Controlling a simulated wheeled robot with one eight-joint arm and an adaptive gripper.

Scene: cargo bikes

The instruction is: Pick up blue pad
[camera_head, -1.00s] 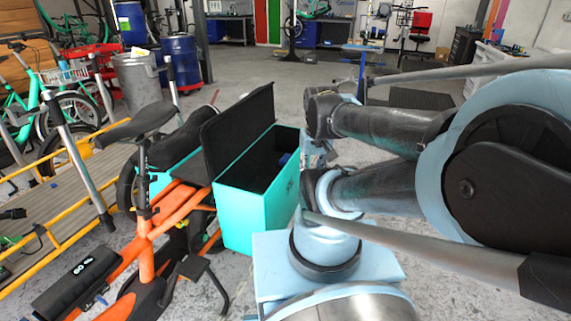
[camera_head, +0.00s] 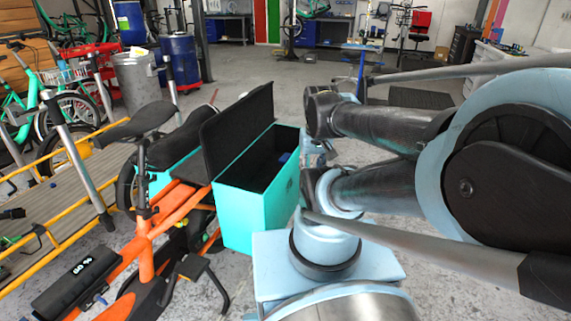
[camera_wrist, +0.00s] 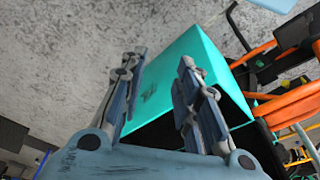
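A small blue patch (camera_head: 284,157), likely the blue pad, shows inside the open turquoise cargo box (camera_head: 240,222) of the orange bike in the head view. It lies near the box's right inner wall, mostly hidden, and its full shape cannot be told. In the wrist view my gripper (camera_wrist: 160,64) has its two fingers apart with nothing between them. The turquoise box (camera_wrist: 185,85) shows behind the fingers, with its dark interior partly hidden by the gripper. The pad does not show clearly in the wrist view. My gripper is hidden in the head view.
The box's black lid (camera_head: 237,130) stands raised on its left side. The orange bike frame (camera_head: 145,255) and its seat (camera_head: 140,122) are to the left. A yellow-edged ramp (camera_head: 50,205) lies farther left. Open concrete floor (camera_head: 260,75) extends behind the box.

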